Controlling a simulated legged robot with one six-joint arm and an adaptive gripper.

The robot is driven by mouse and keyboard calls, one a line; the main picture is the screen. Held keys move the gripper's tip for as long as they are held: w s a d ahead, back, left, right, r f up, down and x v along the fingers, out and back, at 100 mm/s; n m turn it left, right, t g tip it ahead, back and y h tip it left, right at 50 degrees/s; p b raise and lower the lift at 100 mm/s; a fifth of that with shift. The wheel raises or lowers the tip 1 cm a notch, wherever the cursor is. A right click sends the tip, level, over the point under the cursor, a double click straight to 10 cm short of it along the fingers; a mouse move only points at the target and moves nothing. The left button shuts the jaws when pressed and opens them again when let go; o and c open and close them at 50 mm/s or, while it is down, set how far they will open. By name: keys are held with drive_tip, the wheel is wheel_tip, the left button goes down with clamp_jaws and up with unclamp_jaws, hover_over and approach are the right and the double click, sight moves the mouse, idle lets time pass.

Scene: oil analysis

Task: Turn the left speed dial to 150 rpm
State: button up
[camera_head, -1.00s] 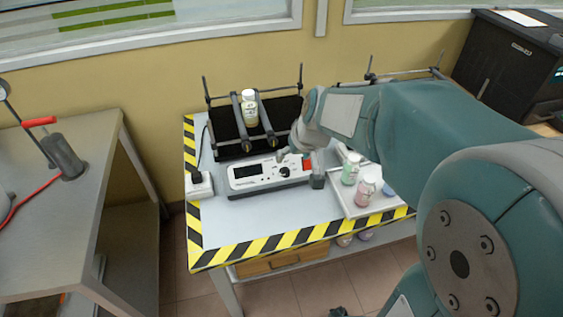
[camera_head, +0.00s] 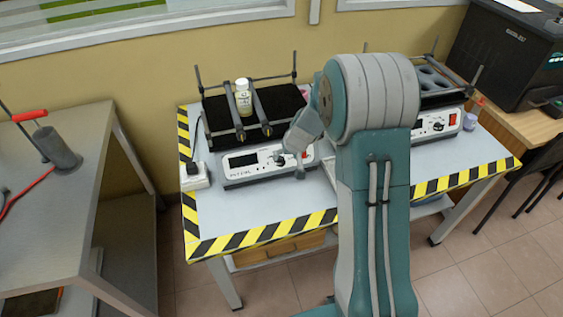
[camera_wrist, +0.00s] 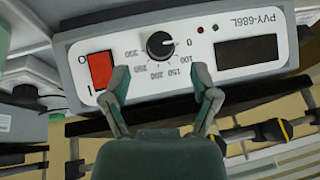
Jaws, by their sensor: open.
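The left shaker's control box (camera_head: 240,176) sits at the front of its black platform. The dial's light pointer mark appears to face the 0. My gripper (camera_wrist: 160,72) is open and empty, its two fingertips apart and just short of the dial, one to each side of it. In the head view my gripper (camera_head: 290,166) is over the box's right half and partly hides the dial area. Contact cannot be told.
A red power switch (camera_wrist: 101,70) lies close to one fingertip. A dark display (camera_wrist: 245,52) is on the dial's other side. A capped bottle (camera_head: 243,97) stands clamped on the left platform. A second shaker's box (camera_head: 436,126) is at the right, behind my arm.

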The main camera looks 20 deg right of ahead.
sight(282, 162)
drive_tip(key=x, duration=0.5)
drive_tip(key=shift+w+f, duration=0.1)
drive_tip(key=shift+f, duration=0.05)
clamp_jaws()
